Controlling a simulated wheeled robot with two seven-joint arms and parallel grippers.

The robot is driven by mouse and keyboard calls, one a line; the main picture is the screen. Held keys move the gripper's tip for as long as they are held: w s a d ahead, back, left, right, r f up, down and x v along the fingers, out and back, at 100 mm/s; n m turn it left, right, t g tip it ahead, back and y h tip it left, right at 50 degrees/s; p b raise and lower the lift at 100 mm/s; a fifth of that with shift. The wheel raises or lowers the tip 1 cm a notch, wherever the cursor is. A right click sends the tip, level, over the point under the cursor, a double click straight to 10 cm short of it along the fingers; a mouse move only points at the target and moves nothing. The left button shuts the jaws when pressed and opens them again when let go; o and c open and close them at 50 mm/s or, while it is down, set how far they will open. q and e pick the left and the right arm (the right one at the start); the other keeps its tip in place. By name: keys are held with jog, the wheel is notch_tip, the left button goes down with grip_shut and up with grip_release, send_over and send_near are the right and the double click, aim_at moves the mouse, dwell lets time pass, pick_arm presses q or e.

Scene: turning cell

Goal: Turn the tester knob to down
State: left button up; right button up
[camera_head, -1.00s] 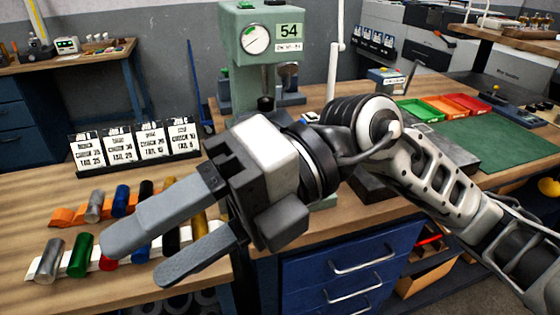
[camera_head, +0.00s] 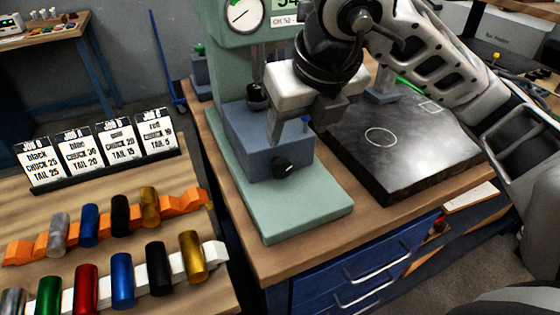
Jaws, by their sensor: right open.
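The tester is a pale green press-like machine (camera_head: 290,215) with a round gauge (camera_head: 246,14) and a display at its top, partly cut off. A blue-grey block (camera_head: 243,142) stands on its base. A black knob (camera_head: 287,167) sits on the block's front face; its bar looks tilted, and its exact setting is hard to tell. My right gripper (camera_head: 306,110) is above and slightly right of the knob, over the block's right end, apart from the knob. It is open, its fingers foreshortened and partly hidden by its own body. My left gripper is not in view.
A dark metal plate (camera_head: 400,160) lies right of the tester. Job cards (camera_head: 97,150) stand at the left. An orange rack (camera_head: 180,204) and a white rack (camera_head: 213,254) hold several coloured cylinders. Blue drawers (camera_head: 365,262) are below the bench edge.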

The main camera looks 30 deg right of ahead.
aim_at(284, 166)
jog(key=x, duration=1.1)
jog(key=shift+a+f, duration=0.1)
jog(key=shift+f, duration=0.25)
jog(key=shift+w+f, duration=0.3)
jog(key=shift+f, duration=0.35)
jog(key=c, duration=0.9)
